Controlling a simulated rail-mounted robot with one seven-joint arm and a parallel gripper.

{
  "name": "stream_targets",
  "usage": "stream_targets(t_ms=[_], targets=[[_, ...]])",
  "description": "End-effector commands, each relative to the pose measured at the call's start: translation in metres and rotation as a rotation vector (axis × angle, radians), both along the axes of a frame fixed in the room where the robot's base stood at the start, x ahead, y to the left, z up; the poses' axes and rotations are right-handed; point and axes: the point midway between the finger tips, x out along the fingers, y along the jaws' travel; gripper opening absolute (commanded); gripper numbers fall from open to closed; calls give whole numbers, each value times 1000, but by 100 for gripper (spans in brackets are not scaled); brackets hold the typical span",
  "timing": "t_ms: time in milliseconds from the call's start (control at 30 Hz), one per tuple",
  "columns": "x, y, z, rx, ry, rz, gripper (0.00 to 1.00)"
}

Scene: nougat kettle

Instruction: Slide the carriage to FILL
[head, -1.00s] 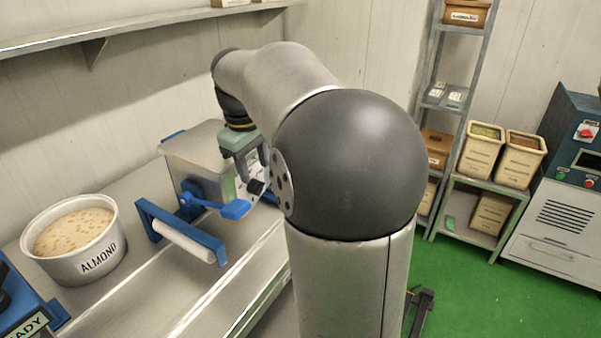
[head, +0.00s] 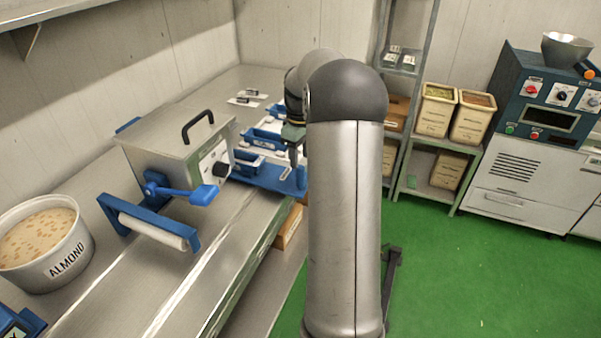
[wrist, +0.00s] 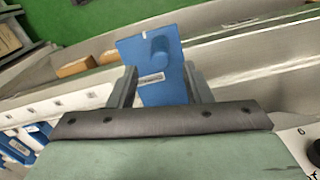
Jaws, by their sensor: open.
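A blue part that looks like the carriage (head: 268,177) sits at the right of the steel box on the bench, in the head view. In the wrist view its blue plate (wrist: 162,88) has a rounded knob and a small label too small to read. My gripper (head: 291,168) is above its right end, pointing down. In the wrist view my gripper (wrist: 160,82) is open, with one finger on each side of the plate. I cannot tell whether the plate is between the fingers or just beyond them. I see no readable FILL mark.
The steel box (head: 165,150) with a black handle, dial and blue lever (head: 190,193) stands left of my gripper. A blue-framed white roller (head: 152,230) and an ALMOND tub (head: 48,250) are farther left. Blue trays (head: 262,140) lie behind the carriage.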

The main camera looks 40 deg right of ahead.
Motion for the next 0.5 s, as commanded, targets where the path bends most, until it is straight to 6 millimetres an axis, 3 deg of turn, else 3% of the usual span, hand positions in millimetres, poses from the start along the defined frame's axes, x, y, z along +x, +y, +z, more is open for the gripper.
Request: stream_targets(t_ms=[200, 500], targets=[[-1, 0, -44, 3, 3, -2, 45], [0, 0, -71, 0, 0, -1, 45]])
